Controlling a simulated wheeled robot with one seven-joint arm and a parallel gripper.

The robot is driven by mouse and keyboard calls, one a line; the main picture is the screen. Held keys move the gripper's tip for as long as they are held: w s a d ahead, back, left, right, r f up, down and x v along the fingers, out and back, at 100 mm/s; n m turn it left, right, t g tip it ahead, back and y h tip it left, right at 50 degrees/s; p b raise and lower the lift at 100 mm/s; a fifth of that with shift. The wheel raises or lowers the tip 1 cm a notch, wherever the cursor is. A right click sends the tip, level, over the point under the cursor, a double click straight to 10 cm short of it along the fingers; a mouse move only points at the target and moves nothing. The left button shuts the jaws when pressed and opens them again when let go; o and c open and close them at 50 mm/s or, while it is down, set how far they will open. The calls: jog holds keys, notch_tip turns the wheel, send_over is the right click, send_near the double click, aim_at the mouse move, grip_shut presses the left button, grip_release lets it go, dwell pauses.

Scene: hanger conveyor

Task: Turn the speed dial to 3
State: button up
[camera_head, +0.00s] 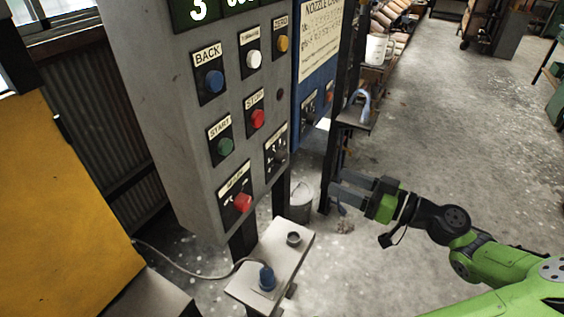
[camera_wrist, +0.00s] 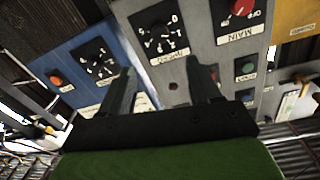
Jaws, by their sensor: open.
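The grey control panel (camera_head: 165,95) stands left of centre in the head view. A black dial with a ring of white numbers (camera_head: 277,152) is at its lower right. The dial also shows in the wrist view (camera_wrist: 161,33), upside down, with a label I cannot read clearly. Its exact setting is too small to tell. My gripper (camera_head: 334,195) is open and empty, right of and below the dial in the head view. In the wrist view the gripper (camera_wrist: 160,70) has its fingers spread, with the dial beyond the gap and apart from them.
A red main switch (camera_head: 243,203) sits beside the dial, with start, stop and back buttons above. A blue panel (camera_head: 317,82) with another numbered dial (camera_wrist: 99,66) is adjacent. A small shelf (camera_head: 358,119) and a low bench (camera_head: 270,262) are nearby. The floor to the right is open.

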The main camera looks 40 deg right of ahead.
aim_at(285, 160)
jog(key=b+x, duration=0.2)
jog(key=x, duration=1.2)
jog(key=shift+f, duration=0.15)
jog(key=shift+s, duration=0.1)
jog(key=c, duration=1)
jog(key=shift+c, duration=0.2)
jog(key=shift+m+p, duration=0.3)
